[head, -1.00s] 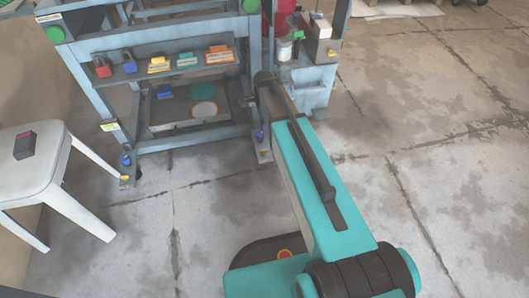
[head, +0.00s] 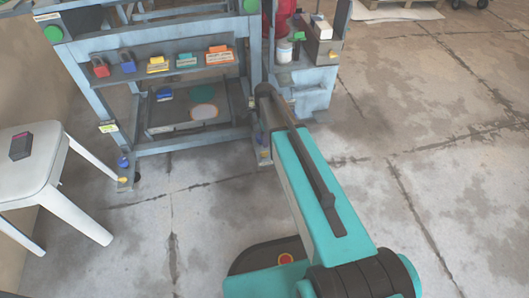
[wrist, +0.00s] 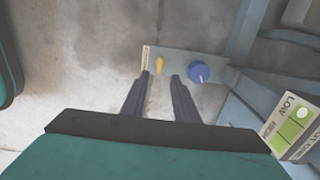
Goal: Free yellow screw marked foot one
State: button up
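In the wrist view a yellow screw (wrist: 160,63) sits on a blue-grey foot plate (wrist: 177,58). A small pale tag (wrist: 146,56) is on the plate's left end; its writing is too small to read. A blue knob (wrist: 198,72) stands right of the screw. My gripper (wrist: 160,76) is open and empty, its fingertips just short of the plate, with the screw in line with the gap. In the head view my arm hides the gripper. Another yellow screw (head: 123,181) shows on the press frame's left front foot.
A LOW/HIGH label (wrist: 293,125) is at the wrist view's right, near frame bars. A white stool (head: 50,180) with a dark box (head: 21,146) stands left.

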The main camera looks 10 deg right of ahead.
aim_at(265, 152)
notch_tip(265, 152, down, 9)
jog(key=b, duration=0.3)
jog(key=shift+r, duration=0.1)
grip_shut()
